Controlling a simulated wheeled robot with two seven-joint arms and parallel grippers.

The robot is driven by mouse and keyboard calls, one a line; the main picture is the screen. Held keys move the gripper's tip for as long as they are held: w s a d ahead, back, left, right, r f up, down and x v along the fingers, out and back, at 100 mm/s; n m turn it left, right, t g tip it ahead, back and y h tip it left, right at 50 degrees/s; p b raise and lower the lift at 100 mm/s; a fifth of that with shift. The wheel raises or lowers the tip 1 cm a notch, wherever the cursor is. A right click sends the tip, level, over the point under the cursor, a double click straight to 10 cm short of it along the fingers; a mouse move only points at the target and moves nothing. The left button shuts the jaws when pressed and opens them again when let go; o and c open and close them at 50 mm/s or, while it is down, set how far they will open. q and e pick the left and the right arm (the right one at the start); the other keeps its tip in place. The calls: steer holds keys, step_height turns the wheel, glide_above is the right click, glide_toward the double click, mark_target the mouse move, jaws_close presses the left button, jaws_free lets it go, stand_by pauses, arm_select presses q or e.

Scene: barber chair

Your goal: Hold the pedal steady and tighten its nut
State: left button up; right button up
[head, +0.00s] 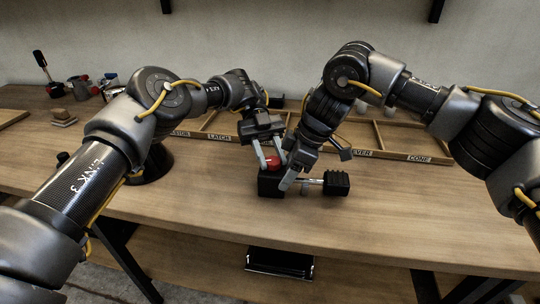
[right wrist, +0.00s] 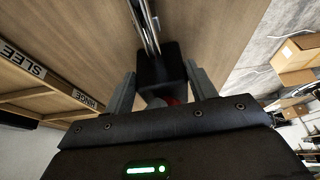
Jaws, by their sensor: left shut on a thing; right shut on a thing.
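The pedal lies on the bench, with a black block (head: 269,185) at its left end, silver rods (head: 312,181) and a ridged black pad (head: 336,183) at its right end. A red part (head: 272,162), seemingly the nut, sits on top of the block. My left gripper (head: 271,160) comes down from above, shut with its fingers on either side of the red part. The red part is mostly hidden there.
A wooden divided tray (head: 401,155) with labels such as LATCH, LEVER and CONE stands behind the arms. The bench front is clear. A dark bin (head: 279,262) sits below.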

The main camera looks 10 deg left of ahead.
arm_select(q)
steer(key=shift+w, duration=0.1)
stand_by(0.4)
steer(key=o, duration=1)
steer(key=shift+c, duration=0.2)
steer(key=n+t+h, duration=0.2)
steer(key=n+h, duration=0.1)
steer(key=shift+a+n+t, duration=0.1)
steer(key=shift+n+t, duration=0.2)
steer(key=shift+s+f+n+t+h, duration=0.15)
steer(key=shift+s+n+t+h, duration=0.2)
steer(key=shift+n+t+h, duration=0.4)
steer(key=shift+s+n+t+h, duration=0.25)
steer(key=shift+n+t, duration=0.2)
steer(key=shift+n+t, duration=0.3)
steer(key=shift+n, duration=0.1)
